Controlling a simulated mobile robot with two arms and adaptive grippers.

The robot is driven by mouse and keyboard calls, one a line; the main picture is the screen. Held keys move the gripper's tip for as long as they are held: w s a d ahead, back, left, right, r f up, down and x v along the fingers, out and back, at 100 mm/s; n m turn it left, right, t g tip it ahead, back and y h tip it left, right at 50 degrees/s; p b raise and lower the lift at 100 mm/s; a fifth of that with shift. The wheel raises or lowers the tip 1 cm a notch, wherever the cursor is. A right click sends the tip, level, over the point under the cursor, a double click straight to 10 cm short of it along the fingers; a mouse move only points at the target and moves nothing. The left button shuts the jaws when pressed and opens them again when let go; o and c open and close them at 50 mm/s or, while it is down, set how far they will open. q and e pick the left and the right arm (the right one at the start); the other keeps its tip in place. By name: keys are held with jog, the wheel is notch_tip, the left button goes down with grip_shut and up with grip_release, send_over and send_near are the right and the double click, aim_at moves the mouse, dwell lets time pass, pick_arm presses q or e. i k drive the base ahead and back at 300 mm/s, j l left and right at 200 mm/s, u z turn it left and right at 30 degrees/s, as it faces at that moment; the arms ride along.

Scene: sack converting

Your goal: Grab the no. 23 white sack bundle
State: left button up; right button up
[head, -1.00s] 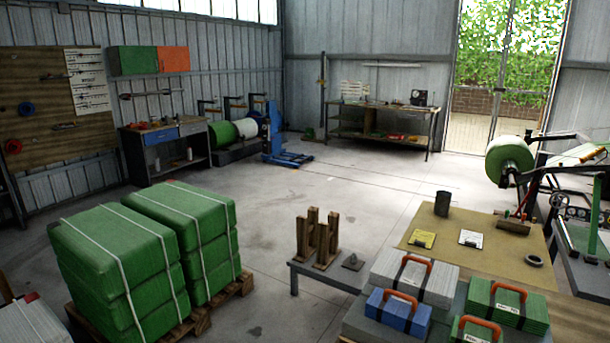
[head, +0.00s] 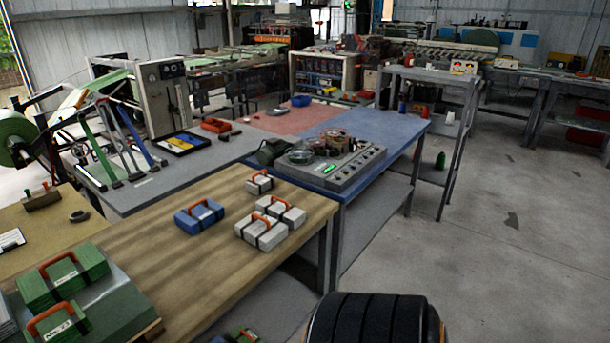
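Three white sack bundles with dark straps and orange handles stand on the wooden table: one at the back (head: 259,184), one at the right (head: 290,216) and one at the front (head: 261,233). Their labels are too small to read, so I cannot tell which is no. 23. A blue bundle (head: 199,218) stands to their left. Green bundles (head: 62,278) with orange handles sit at the lower left; another white stack is cut off at the left edge. Neither of my grippers is in view.
The wooden table (head: 165,262) has bare room around the bundles. Behind it is a blue-topped bench (head: 385,122) with a grey control box (head: 330,170). A grey shelf rack (head: 428,80) stands farther right. Open concrete floor (head: 500,260) lies to the right.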

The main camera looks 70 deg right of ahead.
aim_at(261, 182)
jog(key=z, duration=1.95)
jog(key=i+l+u, duration=0.1)
jog(key=i+l, duration=0.35)
jog(key=l, duration=0.15)
jog(key=i+l+u, duration=0.15)
jog(key=l, duration=0.2)
jog(key=i+l+u, duration=0.1)
jog(key=i+l, duration=0.35)
jog(key=l, duration=0.25)
jog(key=i+l+u, duration=0.15)
jog(key=l, duration=0.2)
jog(key=i, duration=0.05)
